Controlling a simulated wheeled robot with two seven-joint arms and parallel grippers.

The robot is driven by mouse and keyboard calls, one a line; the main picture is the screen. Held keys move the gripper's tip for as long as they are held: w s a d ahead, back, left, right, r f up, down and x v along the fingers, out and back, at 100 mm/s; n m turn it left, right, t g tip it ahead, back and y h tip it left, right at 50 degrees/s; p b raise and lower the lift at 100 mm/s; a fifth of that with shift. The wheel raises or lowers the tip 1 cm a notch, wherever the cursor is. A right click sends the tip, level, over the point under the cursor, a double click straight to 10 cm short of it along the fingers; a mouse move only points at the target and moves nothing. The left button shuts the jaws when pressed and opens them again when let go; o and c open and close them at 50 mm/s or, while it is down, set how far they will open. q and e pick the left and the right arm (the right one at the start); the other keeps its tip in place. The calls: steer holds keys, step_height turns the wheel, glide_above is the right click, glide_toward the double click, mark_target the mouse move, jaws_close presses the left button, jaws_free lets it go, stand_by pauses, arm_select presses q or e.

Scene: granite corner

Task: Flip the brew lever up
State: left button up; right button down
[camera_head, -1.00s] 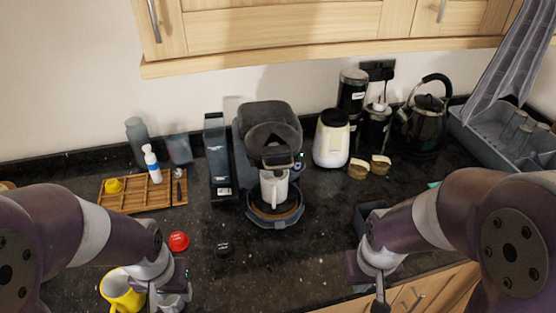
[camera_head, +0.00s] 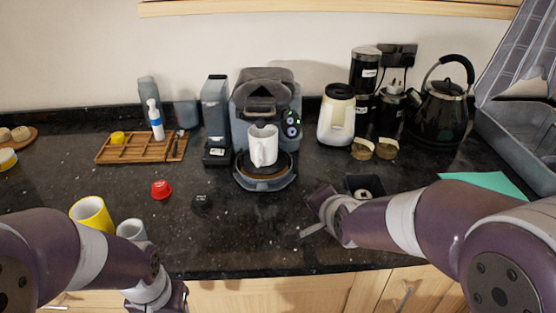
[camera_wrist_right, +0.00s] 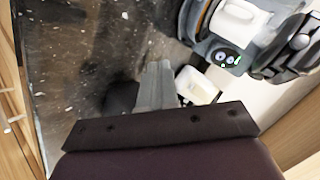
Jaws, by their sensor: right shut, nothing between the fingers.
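The coffee machine (camera_head: 265,85) stands at the back middle of the counter, a white mug (camera_head: 263,147) on its round drip tray. Its dark top has a handle-like front part (camera_head: 262,107), perhaps the brew lever; its position is unclear. The machine is also at upper right in the right wrist view (camera_wrist_right: 285,50). My right gripper (camera_head: 308,230) is shut and empty, low over the counter, in front and right of the machine, touching nothing I can see. Its fingers also show in the wrist view (camera_wrist_right: 155,85). My left gripper (camera_head: 172,303) is at the bottom edge, its fingertips hidden.
A small dark box (camera_head: 365,188) sits beside my right wrist. A cream canister (camera_head: 337,115) and black kettle (camera_head: 440,112) stand right of the machine. Red (camera_head: 161,189) and black (camera_head: 202,203) pods, a yellow mug (camera_head: 92,215) and a wooden tray (camera_head: 142,147) lie left.

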steer(key=w+a+m+t+b, duration=0.1)
steer(key=m+b, duration=0.1)
steer(key=w+a+f+m+t+b, duration=0.1)
steer(key=w+t+b, duration=0.1)
steer(key=b, duration=0.1)
steer(key=w+a+m+t+y+b, duration=0.1)
steer(key=m+b, duration=0.1)
steer(key=shift+w+a+f+m+b, duration=0.25)
steer(key=shift+f+m+b, duration=0.05)
steer(key=shift+f, duration=0.05)
steer(key=m+t+b, duration=0.1)
steer(key=w+a+m+t+b, duration=0.1)
steer(key=b, duration=0.1)
steer(key=a+r+m+t+b, duration=0.1)
steer(key=shift+w+m+b, duration=0.25)
steer(key=shift+m+b, duration=0.1)
steer(key=shift+m, duration=0.05)
arm_select(q)
step_height(320, 180, down, 24)
steer(key=b, duration=0.8)
steer(key=shift+r+b, duration=0.2)
steer(key=shift+b, duration=0.15)
arm_select(e)
step_height(320, 180, up, 6)
steer(key=s+a+m+t, duration=0.2)
steer(key=m+t, duration=0.5)
steer(key=m, duration=0.5)
steer(key=shift+s+m+h, duration=0.4)
arm_select(q)
steer(key=shift+w, duration=0.1)
